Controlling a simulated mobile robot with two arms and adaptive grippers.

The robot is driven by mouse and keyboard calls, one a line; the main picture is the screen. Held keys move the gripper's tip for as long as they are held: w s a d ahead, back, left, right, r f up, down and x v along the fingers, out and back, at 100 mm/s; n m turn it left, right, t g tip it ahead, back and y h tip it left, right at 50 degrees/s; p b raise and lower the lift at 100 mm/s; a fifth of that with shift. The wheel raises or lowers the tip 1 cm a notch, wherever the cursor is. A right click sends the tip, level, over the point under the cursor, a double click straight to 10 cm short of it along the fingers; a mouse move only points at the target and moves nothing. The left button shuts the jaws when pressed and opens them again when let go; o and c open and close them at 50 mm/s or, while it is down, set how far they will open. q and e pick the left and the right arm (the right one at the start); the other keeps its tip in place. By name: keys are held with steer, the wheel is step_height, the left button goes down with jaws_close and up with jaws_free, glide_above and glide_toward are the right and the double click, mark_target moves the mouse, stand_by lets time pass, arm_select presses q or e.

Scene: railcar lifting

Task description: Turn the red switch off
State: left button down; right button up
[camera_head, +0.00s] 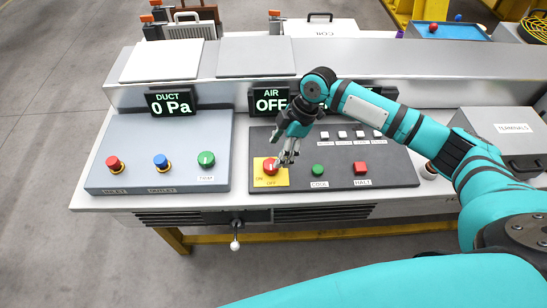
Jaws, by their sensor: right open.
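The red switch (270,166) is a round red knob on a yellow plate (270,182) marked ON and OFF, at the left end of the dark control panel (400,172). My right gripper (288,158) comes in from the right and hangs just to the right of the knob, its fingers pointing down at the plate. It is open; whether a finger touches the knob cannot be told. The AIR display (270,100) behind it reads OFF. My left gripper is not in view.
A green COOL button (318,169) and a red HALT button (360,168) sit right of the gripper. A grey panel (220,135) with red, blue and green knobs lies left. A TERMINALS box (512,128) stands right.

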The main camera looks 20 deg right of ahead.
steer(key=v, duration=0.6)
steer(key=shift+r, duration=0.2)
